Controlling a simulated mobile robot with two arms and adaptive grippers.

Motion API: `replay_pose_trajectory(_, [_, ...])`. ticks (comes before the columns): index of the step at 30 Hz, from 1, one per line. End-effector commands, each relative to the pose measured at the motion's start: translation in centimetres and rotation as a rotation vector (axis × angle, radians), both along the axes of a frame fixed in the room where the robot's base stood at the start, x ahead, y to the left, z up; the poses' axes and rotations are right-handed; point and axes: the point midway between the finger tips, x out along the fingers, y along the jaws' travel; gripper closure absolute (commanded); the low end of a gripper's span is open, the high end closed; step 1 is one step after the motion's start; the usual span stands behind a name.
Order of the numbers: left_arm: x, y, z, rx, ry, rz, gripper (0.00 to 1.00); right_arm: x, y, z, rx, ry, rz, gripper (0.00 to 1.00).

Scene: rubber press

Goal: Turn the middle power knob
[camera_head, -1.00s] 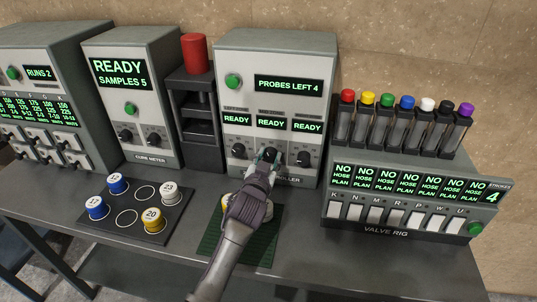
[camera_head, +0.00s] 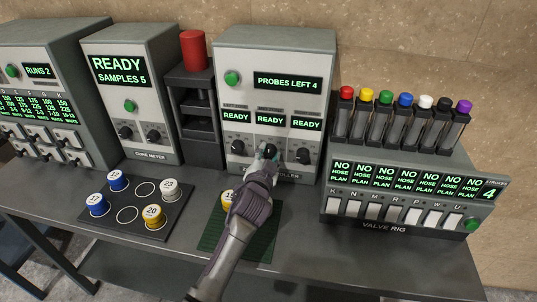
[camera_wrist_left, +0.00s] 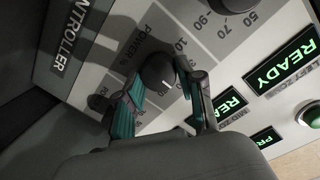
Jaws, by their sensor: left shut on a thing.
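The controller (camera_head: 305,50) stands at the back, a grey-white box with three READY screens and a knob under each. The middle power knob (camera_head: 269,150) is black and round. It also shows in the wrist view (camera_wrist_left: 158,71), with a light pointer line and a printed percent scale beside it. My left gripper (camera_head: 265,161) reaches it from below. In the wrist view its two teal-padded fingers (camera_wrist_left: 162,84) stand on either side of the knob, shut on it. The exact contact is partly hidden. My right gripper is not in view.
The left knob (camera_head: 238,149) and right knob (camera_head: 303,155) sit close on either side. A green mat (camera_head: 263,247) lies under my left arm. The valve rig (camera_head: 345,226) stands to the right, and the cure meter (camera_head: 160,72) and a dark tray (camera_head: 150,238) to the left.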

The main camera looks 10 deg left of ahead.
Motion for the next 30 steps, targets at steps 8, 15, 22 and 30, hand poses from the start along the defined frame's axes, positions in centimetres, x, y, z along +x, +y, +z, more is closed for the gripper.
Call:
replay_pose_trajectory(8, [0.0, 0.0, -0.2, -0.001, 0.004, 0.000, 0.47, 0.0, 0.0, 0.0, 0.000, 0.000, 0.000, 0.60])
replay_pose_trajectory(15, [0.0, 0.0, -0.1, -0.002, 0.001, 0.000, 0.37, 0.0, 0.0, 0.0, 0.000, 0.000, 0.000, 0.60])
replay_pose_trajectory(22, [-0.7, 0.0, 0.0, -0.002, 0.001, 0.001, 0.37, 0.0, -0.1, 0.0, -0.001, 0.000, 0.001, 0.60])
replay_pose_trajectory(30, [-5.9, 0.2, 0.4, -0.004, 0.002, -0.001, 0.37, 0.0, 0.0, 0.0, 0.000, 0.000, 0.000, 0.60])
